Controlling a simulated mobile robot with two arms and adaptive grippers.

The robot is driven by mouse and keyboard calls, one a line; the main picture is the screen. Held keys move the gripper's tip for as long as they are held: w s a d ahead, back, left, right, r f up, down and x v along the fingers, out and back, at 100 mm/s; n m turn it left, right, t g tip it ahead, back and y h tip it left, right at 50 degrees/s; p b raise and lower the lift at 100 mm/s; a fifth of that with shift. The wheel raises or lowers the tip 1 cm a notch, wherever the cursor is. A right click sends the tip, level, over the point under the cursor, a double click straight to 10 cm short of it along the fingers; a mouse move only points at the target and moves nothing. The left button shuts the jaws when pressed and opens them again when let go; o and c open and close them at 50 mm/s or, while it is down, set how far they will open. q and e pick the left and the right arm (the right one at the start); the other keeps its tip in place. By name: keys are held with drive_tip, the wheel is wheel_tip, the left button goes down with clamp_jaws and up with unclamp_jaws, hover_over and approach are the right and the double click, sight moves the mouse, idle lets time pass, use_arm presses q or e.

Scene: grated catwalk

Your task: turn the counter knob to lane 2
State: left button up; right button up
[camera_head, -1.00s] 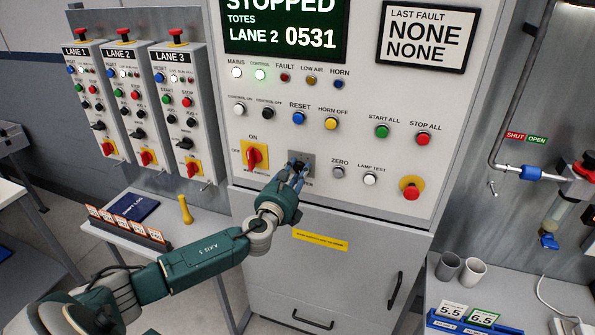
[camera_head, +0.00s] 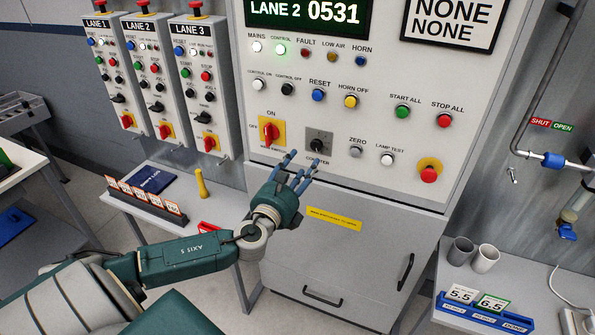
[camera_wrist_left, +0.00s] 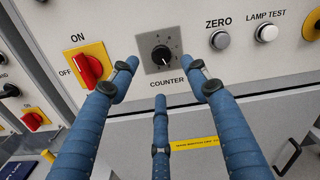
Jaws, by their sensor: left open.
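The counter knob (camera_head: 317,145) is a black knob on a grey square plate, labelled COUNTER, on the white control panel. In the left wrist view the counter knob (camera_wrist_left: 161,55) shows a pale pointer mark toward the lower right; the position labels are too small to read. The display (camera_head: 305,12) reads LANE 2 0531. My left gripper (camera_head: 299,168) has its blue fingers spread, below and a little left of the knob, apart from it. In the left wrist view its fingers (camera_wrist_left: 160,95) are open and empty, with the knob beyond them. My right gripper is not in view.
The red main switch (camera_head: 270,131) on its yellow plate is left of the knob. The ZERO button (camera_head: 356,151) and LAMP TEST button (camera_head: 387,159) are to the right. A yellow-handled tool (camera_head: 202,184) stands on the left side table.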

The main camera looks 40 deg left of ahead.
use_arm(q)
drive_tip(key=shift+v, duration=1.15)
